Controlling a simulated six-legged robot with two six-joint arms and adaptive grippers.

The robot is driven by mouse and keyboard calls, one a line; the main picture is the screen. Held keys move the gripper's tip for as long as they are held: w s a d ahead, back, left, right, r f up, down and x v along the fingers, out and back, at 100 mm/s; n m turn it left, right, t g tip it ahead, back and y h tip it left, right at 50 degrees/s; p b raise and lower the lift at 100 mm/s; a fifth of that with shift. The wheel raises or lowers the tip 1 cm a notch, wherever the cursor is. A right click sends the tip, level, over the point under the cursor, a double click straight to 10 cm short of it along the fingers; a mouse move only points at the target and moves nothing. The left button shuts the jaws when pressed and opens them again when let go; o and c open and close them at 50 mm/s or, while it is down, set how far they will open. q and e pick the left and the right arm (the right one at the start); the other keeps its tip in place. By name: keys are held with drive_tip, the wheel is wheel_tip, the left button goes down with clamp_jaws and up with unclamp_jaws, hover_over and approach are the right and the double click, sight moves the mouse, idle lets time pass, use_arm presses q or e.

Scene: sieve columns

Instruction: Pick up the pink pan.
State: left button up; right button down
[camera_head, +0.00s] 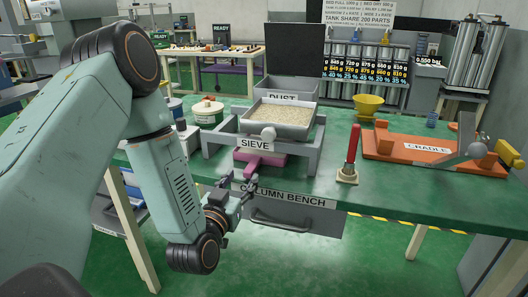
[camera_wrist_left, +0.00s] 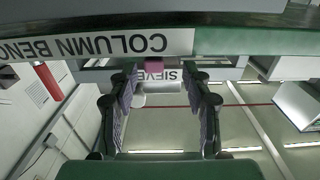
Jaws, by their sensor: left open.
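The pink pan (camera_head: 264,159) sits low under the sieve stand on the green bench, partly hidden by the stand's front. Its front part sticks out towards the bench's front edge. A small pink patch of it also shows in the left wrist view (camera_wrist_left: 154,66), between the fingers. My left gripper (camera_head: 238,183) is open and empty in front of the bench edge, just short of the pan and apart from it. In the left wrist view the two fingers (camera_wrist_left: 159,84) stand wide apart. My right gripper is not in view.
The grey sieve stand (camera_head: 221,140) holds a tray of pale grains (camera_head: 284,114) above the pan. A red-handled tool (camera_head: 352,155) stands to the right, with the orange cradle (camera_head: 385,145) beyond it. A yellow bowl (camera_head: 368,105) and tubs (camera_head: 207,109) are farther back.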

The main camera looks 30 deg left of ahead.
sight(253, 162)
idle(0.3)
use_arm(q)
drive_tip(key=shift+w, duration=0.1)
drive_tip(key=b+x, duration=0.1)
drive_tip(key=x, duration=0.1)
drive_tip(key=b+x, duration=0.1)
drive_tip(key=x, duration=0.3)
drive_tip(key=shift+w+d+f+b, duration=0.15)
drive_tip(key=shift+w+d+b, duration=0.05)
drive_tip(key=shift+w+b, duration=0.2)
drive_tip(key=shift+w+a, duration=0.15)
drive_tip(key=shift+w, duration=0.35)
drive_tip(key=shift+c, duration=0.4)
clamp_jaws()
